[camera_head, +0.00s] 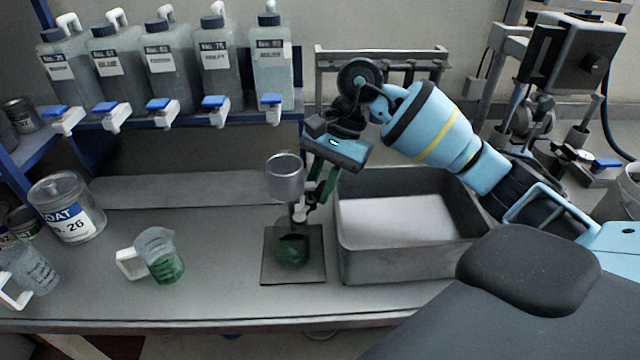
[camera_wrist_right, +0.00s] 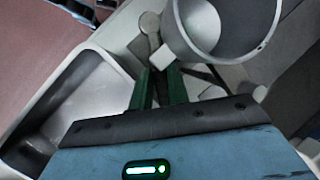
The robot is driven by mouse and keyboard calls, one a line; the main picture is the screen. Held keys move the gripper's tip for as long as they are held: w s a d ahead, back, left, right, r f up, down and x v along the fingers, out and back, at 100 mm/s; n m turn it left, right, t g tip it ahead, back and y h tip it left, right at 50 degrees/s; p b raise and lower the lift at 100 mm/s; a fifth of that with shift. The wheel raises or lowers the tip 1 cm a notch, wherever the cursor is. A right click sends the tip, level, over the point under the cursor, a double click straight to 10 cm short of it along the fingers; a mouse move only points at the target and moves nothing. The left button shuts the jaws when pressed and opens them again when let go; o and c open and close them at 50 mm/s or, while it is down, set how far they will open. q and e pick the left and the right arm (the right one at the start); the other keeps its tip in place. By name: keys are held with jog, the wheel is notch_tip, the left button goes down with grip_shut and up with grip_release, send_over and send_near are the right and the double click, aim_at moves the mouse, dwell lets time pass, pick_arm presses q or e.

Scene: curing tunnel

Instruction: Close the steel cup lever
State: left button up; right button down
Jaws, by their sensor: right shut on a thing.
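The steel cup (camera_head: 285,178) stands upright above the bench in the head view, with a small pale lever and outlet (camera_head: 298,213) below it. My right gripper (camera_head: 308,205) reaches down beside the cup's right side, its green fingers shut on the lever. In the right wrist view the cup (camera_wrist_right: 228,32) shows its open mouth at the upper right, and my green fingers (camera_wrist_right: 160,88) meet at the pale lever (camera_wrist_right: 161,57). The fingers partly hide the lever, so its exact angle is unclear. My left gripper is not in view.
A dark square plate (camera_head: 268,276) with a rounded green item (camera_head: 292,250) lies below the cup. A grey metal tray (camera_head: 415,268) stands close on the right. A jug of green liquid (camera_head: 162,258) stands left. Several bottles line the shelf (camera_head: 130,122) behind.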

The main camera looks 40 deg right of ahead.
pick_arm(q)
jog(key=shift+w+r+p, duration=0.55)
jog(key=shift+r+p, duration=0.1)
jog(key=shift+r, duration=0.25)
pick_arm(e)
jog(key=shift+s+a+m+t+h, duration=0.1)
jog(key=shift+s+m+t+h, duration=0.5)
jog(key=shift+m, duration=1.35)
jog(key=shift+s+a+m+t+h, duration=0.2)
jog(key=shift+m+t, duration=0.65)
jog(key=shift+m, duration=1.15)
jog(key=shift+s+d+m+t+h, duration=0.1)
jog(key=shift+s+m+t+h, duration=0.4)
jog(key=shift+m, duration=1.45)
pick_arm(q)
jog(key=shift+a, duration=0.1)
pick_arm(e)
jog(key=shift+t, duration=0.25)
jog(key=c, duration=1.3)
grip_release()
jog(key=shift+c, duration=0.2)
jog(key=v, duration=0.8)
jog(key=shift+f, duration=0.1)
